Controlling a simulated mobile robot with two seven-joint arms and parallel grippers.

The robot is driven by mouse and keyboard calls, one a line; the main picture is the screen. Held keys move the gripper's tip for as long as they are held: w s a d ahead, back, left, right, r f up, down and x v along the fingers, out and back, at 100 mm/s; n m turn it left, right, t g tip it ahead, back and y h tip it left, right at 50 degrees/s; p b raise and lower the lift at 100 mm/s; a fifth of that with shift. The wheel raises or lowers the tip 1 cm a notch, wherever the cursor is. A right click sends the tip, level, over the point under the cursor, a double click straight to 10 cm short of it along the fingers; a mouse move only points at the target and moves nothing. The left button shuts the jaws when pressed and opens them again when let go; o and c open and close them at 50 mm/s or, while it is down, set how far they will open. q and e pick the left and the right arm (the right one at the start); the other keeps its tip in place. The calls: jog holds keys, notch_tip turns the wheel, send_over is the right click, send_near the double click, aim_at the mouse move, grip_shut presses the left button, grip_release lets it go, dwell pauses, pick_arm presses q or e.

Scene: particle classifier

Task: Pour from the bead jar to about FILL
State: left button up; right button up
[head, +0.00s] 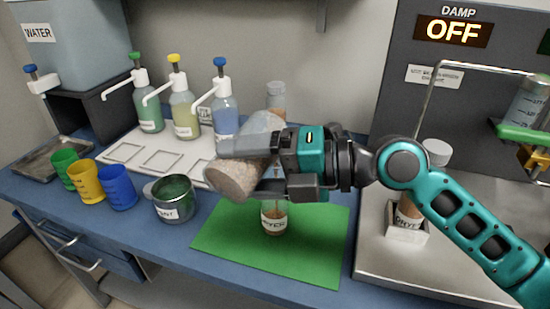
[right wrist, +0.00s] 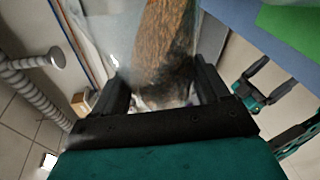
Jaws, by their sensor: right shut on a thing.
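My right gripper (head: 262,168) is shut on the bead jar (head: 262,127), a clear jar with brown beads (head: 235,177). The jar is strongly tilted, its bead-filled end low and to the left. The right wrist view also shows brown beads (right wrist: 165,45) in the jar between the fingers. Below stands a small labelled glass (head: 274,220) with brown contents on a green mat (head: 320,240). The gripper hides its upper part, and I cannot tell whether beads are falling. My left gripper (right wrist: 278,75) appears open and empty in the right wrist view.
Pump bottles (head: 184,115) stand behind on a white tray (head: 120,152). A capped jar (head: 408,212) stands right, by a panel reading DAMP OFF (head: 455,31).

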pick_arm(q)
jog(key=shift+w+d+f+b, duration=0.35)
jog(key=shift+d+f+b, duration=0.4)
jog(key=shift+b, duration=1.15)
pick_arm(e)
jog(key=shift+w+d+r+m+g+y, duration=0.1)
jog(key=shift+w+r+m+y, duration=0.15)
jog(key=shift+r+m, duration=0.3)
jog(key=shift+w+d+r+m+g+y, duration=0.15)
jog(key=shift+r+m+y, duration=0.15)
jog(key=shift+r+m, duration=0.3)
jog(key=shift+w+d+r+m+g+y, duration=0.1)
jog(key=shift+w+r+m+y, duration=0.15)
jog(key=shift+r+m, duration=0.3)
dwell(4.4)
